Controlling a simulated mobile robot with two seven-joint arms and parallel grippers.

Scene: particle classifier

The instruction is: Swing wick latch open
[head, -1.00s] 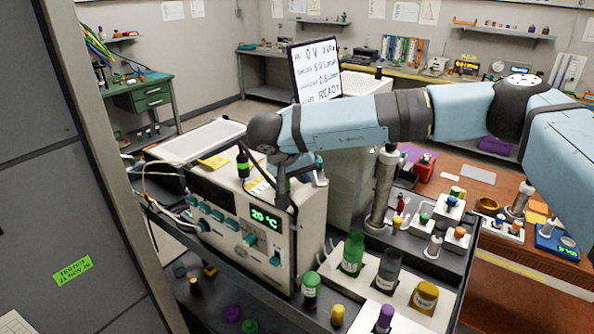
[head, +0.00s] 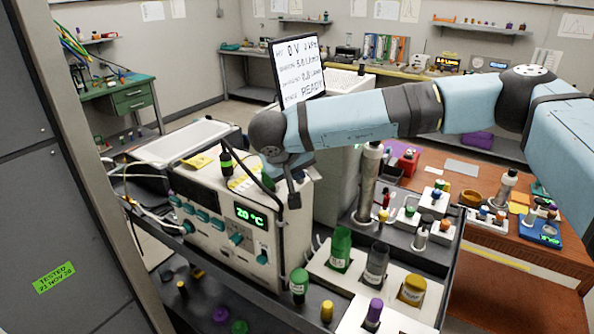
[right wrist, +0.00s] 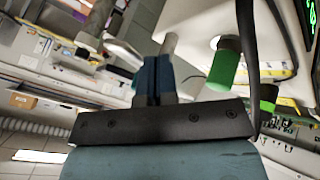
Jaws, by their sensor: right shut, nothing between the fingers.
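The beige instrument (head: 215,225) with a green 20 °C display (head: 250,215) and teal knobs stands left of centre in the head view. A black-and-green upright cylinder (head: 226,162) stands on its top, beside yellow notes. I cannot clearly single out the wick latch; my wrist and gripper cover part of the instrument's top right. My right gripper (head: 293,194) points down at the instrument's upper right edge. It is shut and empty; its fingers (right wrist: 158,70) also show in the right wrist view. Green cylindrical parts (right wrist: 226,62) and a dark strip lie right of them. My left gripper is not in view.
A white rack (head: 395,318) with green, grey and amber bottles stands in front right of the instrument. A metal column (head: 366,185) rises behind it. A sign reading READY (head: 298,72) stands behind my arm. A grey cabinet (head: 50,200) blocks the left side.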

